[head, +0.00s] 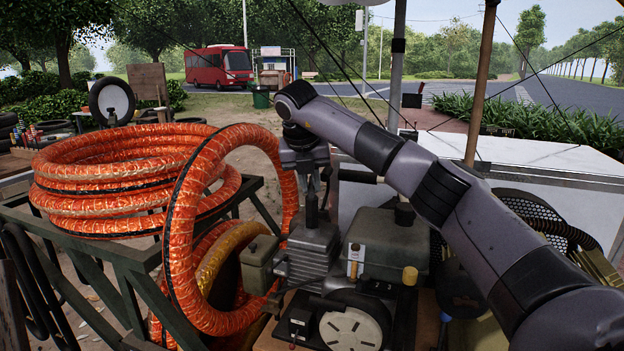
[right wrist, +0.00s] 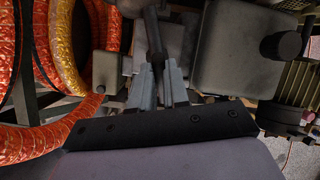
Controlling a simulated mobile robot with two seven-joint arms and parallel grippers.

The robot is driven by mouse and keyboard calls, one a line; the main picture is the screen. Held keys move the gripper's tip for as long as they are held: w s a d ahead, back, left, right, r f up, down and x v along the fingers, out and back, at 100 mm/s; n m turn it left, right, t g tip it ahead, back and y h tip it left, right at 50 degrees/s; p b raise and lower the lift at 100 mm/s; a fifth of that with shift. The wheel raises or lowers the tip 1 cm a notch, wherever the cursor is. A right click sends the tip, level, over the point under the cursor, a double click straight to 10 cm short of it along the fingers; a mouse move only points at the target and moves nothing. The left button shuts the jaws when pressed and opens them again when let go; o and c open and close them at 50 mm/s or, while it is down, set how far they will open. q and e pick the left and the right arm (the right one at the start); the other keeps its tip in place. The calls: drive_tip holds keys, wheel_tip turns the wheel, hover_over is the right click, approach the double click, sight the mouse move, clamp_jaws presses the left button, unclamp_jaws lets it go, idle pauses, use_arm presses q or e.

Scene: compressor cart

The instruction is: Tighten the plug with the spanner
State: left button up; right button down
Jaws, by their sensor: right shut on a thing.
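My right gripper (head: 315,178) is above the finned grey cylinder block (head: 308,250) of the compressor in the head view. In the right wrist view its two fingers (right wrist: 159,88) are closed on a dark, slim bar, which looks like the spanner (right wrist: 154,38). The bar extends away from the fingers toward the top of the picture. In the head view a dark upright piece (head: 311,208) stands between the gripper and the block; I cannot tell whether it is spanner or plug. The plug is not clearly visible. My left gripper is out of view.
A grey-green tank (head: 386,240) is right of the block, and a smaller box (head: 259,262) is left. A pale-centred wheel (head: 352,328) sits in front. Coiled orange hoses (head: 110,190) crowd the left. A post (head: 481,85) stands behind my right arm.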

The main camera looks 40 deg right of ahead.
drive_tip(key=shift+w+a+m+g, duration=0.15)
drive_tip(key=shift+m+g, duration=0.15)
drive_tip(key=shift+m, duration=0.45)
drive_tip(key=shift+w+m+g, duration=0.1)
drive_tip(key=shift+m+g, duration=0.2)
drive_tip(key=shift+m, duration=0.45)
drive_tip(key=shift+w+m+g+h, duration=0.15)
drive_tip(key=shift+m+g, duration=0.15)
drive_tip(key=shift+m, duration=0.4)
drive_tip(key=shift+w+m+g+h, duration=0.15)
drive_tip(key=shift+m+g, duration=0.15)
drive_tip(key=shift+m, duration=0.4)
drive_tip(key=shift+n+t+b, duration=0.3)
drive_tip(key=shift+n, duration=0.3)
wheel_tip(320, 180, up, 10)
drive_tip(key=shift+p, duration=0.3)
drive_tip(key=shift+s+f, duration=0.15)
